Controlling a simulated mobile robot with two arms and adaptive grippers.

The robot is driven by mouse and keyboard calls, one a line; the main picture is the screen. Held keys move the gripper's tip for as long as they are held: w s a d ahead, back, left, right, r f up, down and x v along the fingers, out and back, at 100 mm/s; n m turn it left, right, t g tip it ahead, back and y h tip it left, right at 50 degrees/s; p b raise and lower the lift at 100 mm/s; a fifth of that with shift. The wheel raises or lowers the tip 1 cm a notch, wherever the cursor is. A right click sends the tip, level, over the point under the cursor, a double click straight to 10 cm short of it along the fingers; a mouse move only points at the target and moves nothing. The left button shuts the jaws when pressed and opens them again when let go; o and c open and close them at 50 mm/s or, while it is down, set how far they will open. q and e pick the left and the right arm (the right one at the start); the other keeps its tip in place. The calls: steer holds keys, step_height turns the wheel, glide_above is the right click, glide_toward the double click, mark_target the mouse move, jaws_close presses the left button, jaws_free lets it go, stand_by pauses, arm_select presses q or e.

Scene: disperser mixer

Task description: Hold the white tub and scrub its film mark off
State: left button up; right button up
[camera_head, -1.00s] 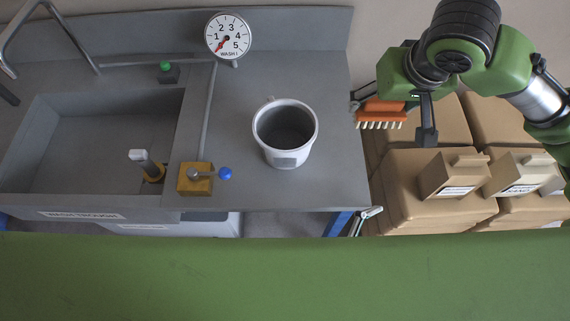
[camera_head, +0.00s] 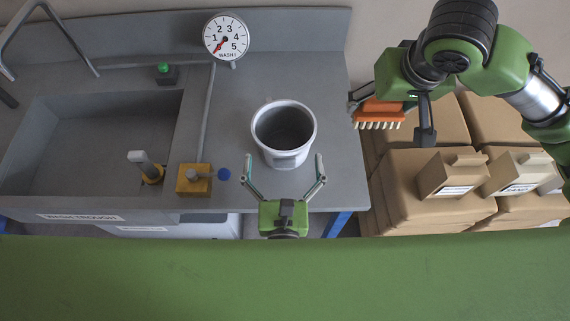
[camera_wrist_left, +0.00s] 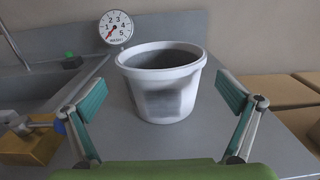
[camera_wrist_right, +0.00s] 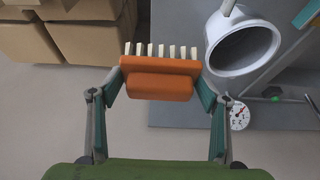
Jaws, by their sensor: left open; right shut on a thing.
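The white tub (camera_head: 284,157) stands upright on the grey bench, open at the top. In the left wrist view the tub (camera_wrist_left: 140,90) shows a grey film mark (camera_wrist_left: 168,101) on its near wall. My left gripper (camera_head: 284,172) is open in front of the tub, one finger on each side, with a gap between its palm and the wall. My right gripper (camera_wrist_right: 160,88) is shut on an orange brush (camera_wrist_right: 158,80) with pale bristles. It holds the brush (camera_head: 381,108) in the air right of the bench, apart from the tub.
A wash trough (camera_head: 60,205) is at the left. A yellow valve block (camera_head: 190,181) with a blue knob (camera_head: 223,174) stands left of the tub. A dial (camera_head: 226,37) stands behind. The bench around the tub's right side is clear.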

arm_select(q)
glide_toward(284, 107)
steer(key=w, duration=0.4)
steer(key=shift+w+d, duration=0.1)
steer(key=shift+w, duration=0.25)
steer(key=c, duration=0.7)
